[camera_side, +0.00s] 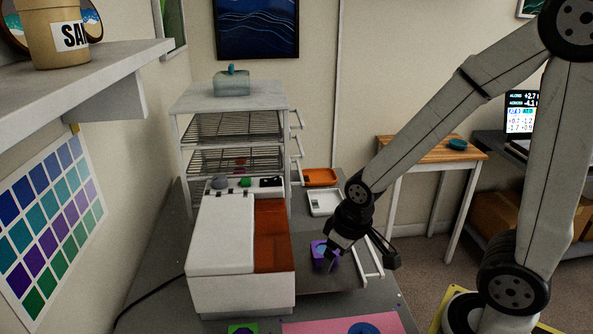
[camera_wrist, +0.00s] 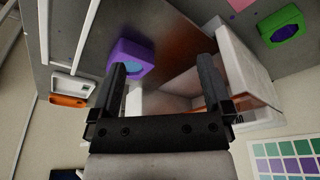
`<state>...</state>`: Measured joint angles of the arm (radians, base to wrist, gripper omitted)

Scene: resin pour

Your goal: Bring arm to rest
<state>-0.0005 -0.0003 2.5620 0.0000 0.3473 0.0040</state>
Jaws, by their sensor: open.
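My gripper (camera_side: 333,258) hangs at the end of my arm in the middle of the side view, fingers pointing down. It is open, with nothing held between the fingers. A purple block with a blue centre (camera_side: 318,246) is on the grey work surface, partly hidden behind the fingers. In the wrist view the gripper (camera_wrist: 163,66) shows its two fingers wide apart. The purple block (camera_wrist: 121,50) lies beyond the left finger, which covers part of it. I cannot tell whether that finger touches it.
A white machine with an orange-brown panel (camera_side: 272,236) stands left of my gripper. Behind it is a wire-shelved cabinet (camera_side: 235,96). Orange (camera_side: 320,176) and white (camera_side: 324,203) trays lie behind the gripper. A pink mat (camera_side: 310,326) and green block (camera_side: 243,328) are in front.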

